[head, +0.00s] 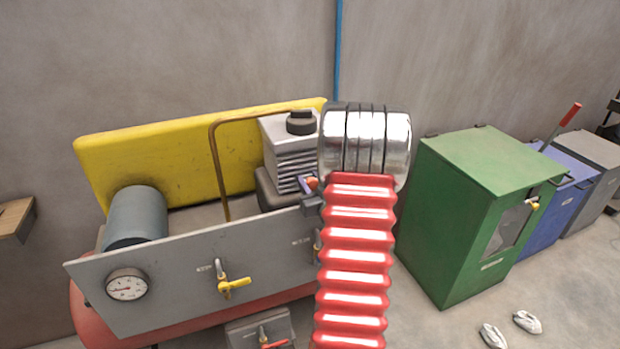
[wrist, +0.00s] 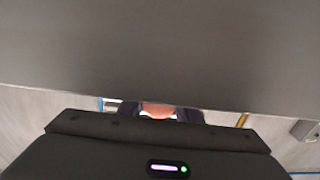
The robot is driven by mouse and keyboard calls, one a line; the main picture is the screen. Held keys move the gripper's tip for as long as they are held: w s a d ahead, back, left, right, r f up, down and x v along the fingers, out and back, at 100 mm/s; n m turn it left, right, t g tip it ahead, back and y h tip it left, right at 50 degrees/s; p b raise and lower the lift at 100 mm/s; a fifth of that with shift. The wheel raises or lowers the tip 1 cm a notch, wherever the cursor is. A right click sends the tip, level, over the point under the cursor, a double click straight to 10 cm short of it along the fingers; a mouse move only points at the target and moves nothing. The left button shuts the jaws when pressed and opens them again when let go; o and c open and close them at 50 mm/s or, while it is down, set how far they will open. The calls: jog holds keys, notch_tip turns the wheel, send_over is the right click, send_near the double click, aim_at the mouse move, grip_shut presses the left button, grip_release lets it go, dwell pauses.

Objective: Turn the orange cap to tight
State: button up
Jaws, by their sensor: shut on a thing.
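The orange cap (head: 312,183) shows as a small patch in the head view, just left of my red bellows-covered arm. In the wrist view the orange cap (wrist: 158,110) sits between the dark fingertips of my gripper (wrist: 160,114). My gripper (head: 308,190) is shut on the cap, in front of the grey finned engine block. Most of the cap is hidden by the fingers and my arm. I cannot see any mark that tells how tight it is.
A grey panel (head: 170,290) carries a gauge (head: 127,285) and a yellow-handled valve (head: 233,285). A yellow board (head: 160,155) stands behind the grey cylinder (head: 135,215). A green cabinet (head: 450,215) stands to the right. Two pale objects (head: 510,330) lie on the floor.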

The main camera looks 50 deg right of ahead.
jog(key=shift+d+m, duration=0.1)
jog(key=shift+m, duration=1.4)
jog(key=shift+s, duration=0.1)
jog(key=o, duration=1)
jog(key=v, duration=1.3)
jog(key=shift+s+a, duration=0.2)
jog(key=shift+a, duration=0.15)
